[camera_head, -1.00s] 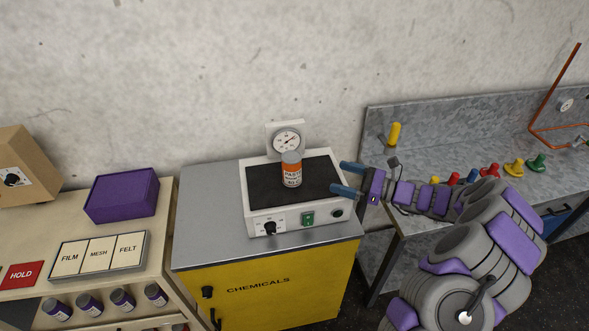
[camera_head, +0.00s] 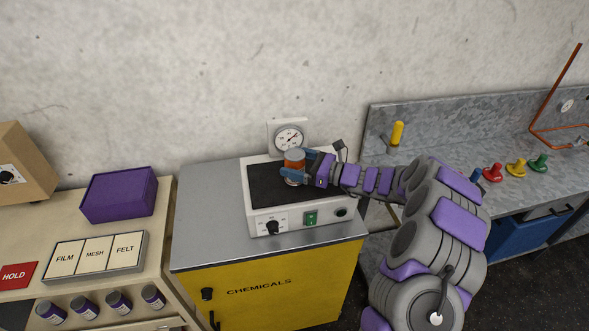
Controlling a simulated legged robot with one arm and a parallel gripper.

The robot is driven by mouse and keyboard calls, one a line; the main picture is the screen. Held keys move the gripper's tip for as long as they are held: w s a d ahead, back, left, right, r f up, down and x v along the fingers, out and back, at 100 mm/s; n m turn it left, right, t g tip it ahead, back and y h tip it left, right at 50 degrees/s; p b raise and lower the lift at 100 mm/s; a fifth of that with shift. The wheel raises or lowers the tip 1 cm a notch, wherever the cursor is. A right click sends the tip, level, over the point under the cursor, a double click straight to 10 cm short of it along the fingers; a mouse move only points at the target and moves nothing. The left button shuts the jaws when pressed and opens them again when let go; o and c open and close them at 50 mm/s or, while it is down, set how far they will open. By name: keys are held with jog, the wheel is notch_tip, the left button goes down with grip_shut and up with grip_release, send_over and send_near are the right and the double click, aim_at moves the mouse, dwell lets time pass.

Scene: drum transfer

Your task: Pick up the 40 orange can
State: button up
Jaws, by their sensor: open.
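The orange can (camera_head: 294,158) has an orange band and a grey lid. It stands upright on the black top of a white scale-like device (camera_head: 255,217) with a round dial behind it. My gripper (camera_head: 295,165) reaches in from the right, its blue fingers on either side of the can. The jaws are open around it. The near finger covers much of the can's lower front and its label, so I cannot read a 40. I cannot tell whether a finger touches the can.
The device stands on a grey-topped yellow cabinet marked CHEMICALS (camera_head: 240,287). At left, a bench holds a purple box (camera_head: 119,194), a FILM/MESH/FELT panel (camera_head: 95,252) and several small jars (camera_head: 118,301). At right, a metal bench (camera_head: 400,150) holds several coloured knobs.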

jog(key=shift+x, duration=0.75)
jog(key=shift+s+d, duration=0.1)
jog(key=shift+d, duration=0.3)
jog(key=shift+d+r, duration=0.1)
jog(key=shift+d, duration=0.3)
jog(key=shift+c, duration=2.1)
jog(key=shift+a, duration=0.55)
jog(key=c, duration=0.6)
jog(key=shift+d, duration=0.15)
jog(key=c, duration=0.4)
jog(key=shift+d, duration=0.1)
